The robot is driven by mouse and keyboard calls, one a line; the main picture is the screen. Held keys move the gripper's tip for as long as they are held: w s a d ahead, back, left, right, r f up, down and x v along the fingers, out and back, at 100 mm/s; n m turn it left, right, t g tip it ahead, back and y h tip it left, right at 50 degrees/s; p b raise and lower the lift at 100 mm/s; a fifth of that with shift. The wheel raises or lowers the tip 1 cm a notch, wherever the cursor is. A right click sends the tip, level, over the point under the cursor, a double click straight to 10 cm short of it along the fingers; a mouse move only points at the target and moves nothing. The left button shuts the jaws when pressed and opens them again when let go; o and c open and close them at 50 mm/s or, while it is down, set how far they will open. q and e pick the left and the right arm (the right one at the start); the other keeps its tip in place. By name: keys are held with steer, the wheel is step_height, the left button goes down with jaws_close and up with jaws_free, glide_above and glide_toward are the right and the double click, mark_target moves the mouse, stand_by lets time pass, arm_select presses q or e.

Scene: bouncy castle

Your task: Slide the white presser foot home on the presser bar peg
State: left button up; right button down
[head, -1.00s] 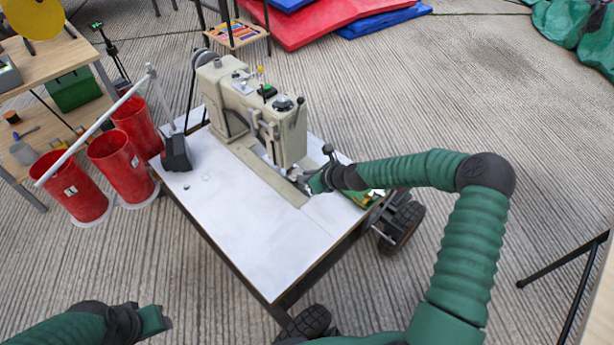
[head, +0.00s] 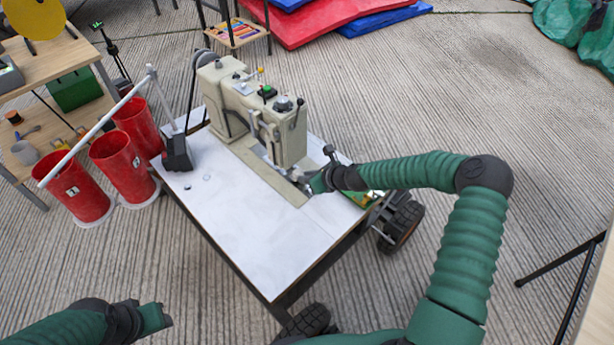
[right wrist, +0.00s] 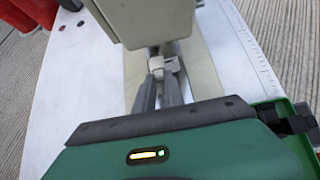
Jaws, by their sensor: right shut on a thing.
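The beige sewing machine (head: 262,112) stands on the white table. Its head (right wrist: 155,22) hangs over the fingers of my right gripper in the right wrist view. My right gripper (right wrist: 163,88) is shut on the small white presser foot (right wrist: 163,64), just below the machine head. The presser bar peg is not clear to see, and I cannot tell how far the foot sits on it. In the head view my right gripper (head: 304,180) reaches in from the right, below the head. My left gripper (head: 156,318) is low at the left, away from the table; its jaw opening is unclear.
The white table top (head: 250,235) is clear in front of the machine. A black boxy thing (head: 177,153) stands at its left edge. Several red buckets (head: 122,166) stand on the floor to the left. A green board (head: 361,197) lies at the table's right edge.

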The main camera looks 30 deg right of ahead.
steer(key=shift+w+a, duration=0.25)
steer(key=shift+w, duration=0.45)
stand_by(0.4)
steer(key=shift+p, duration=0.5)
steer(key=shift+w+a+p, duration=0.2)
steer(key=shift+w+p, duration=0.2)
steer(key=shift+w, duration=0.15)
stand_by(0.6)
steer(key=c, duration=1.3)
jaws_free()
steer(key=shift+c, duration=0.2)
steer(key=shift+s+d+r, duration=0.15)
steer(key=shift+s+r, duration=0.1)
steer(key=shift+r, duration=0.05)
steer(key=p+v, duration=0.6)
steer(key=v, duration=0.9)
steer(key=shift+s+r, duration=0.15)
steer(key=shift+s, duration=0.25)
